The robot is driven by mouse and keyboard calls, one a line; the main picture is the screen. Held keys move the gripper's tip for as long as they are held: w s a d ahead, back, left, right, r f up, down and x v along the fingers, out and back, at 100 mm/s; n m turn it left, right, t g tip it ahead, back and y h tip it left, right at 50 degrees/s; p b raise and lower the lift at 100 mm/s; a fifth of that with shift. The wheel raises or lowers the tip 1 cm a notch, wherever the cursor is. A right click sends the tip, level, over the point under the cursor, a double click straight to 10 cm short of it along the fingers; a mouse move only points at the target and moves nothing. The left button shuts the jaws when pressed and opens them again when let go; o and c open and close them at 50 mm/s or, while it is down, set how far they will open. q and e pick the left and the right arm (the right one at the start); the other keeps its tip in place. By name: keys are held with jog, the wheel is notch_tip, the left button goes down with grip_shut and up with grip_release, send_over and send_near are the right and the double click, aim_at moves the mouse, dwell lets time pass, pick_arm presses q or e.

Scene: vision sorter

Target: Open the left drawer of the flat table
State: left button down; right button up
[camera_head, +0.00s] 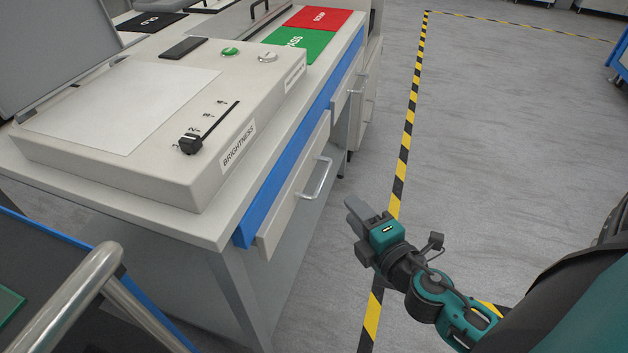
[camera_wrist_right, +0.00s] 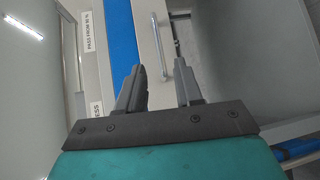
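The flat table (camera_head: 215,236) has a light grey top, with a blue strip (camera_head: 285,165) along its front edge. The nearer, left drawer (camera_head: 285,215) has a pale front below that strip and a metal bar handle (camera_head: 316,180). Whether the drawer stands slightly out is hard to tell. My right gripper (camera_head: 355,212) is just right of and below this handle, apart from it. In the right wrist view, my right gripper (camera_wrist_right: 159,68) has its fingers apart with nothing between them; the handle (camera_wrist_right: 159,48) shows just beyond the fingertips. My left gripper is not in view.
A second drawer handle (camera_head: 357,85) is farther along the table. A sloped panel with a brightness slider (camera_head: 190,143) and green and red mats (camera_head: 320,17) are on top. A metal rail (camera_head: 75,300) is at lower left. Open floor (camera_head: 500,130) lies to the right.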

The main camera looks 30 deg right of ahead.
aim_at(325, 175)
jog(key=shift+n, duration=0.3)
jog(key=w, duration=0.4)
jog(key=w+d+f+p, duration=0.1)
jog(key=w, duration=0.8)
jog(key=shift+d+f, duration=0.15)
jog(key=shift+f, duration=0.15)
jog(key=shift+c, duration=0.4)
grip_shut()
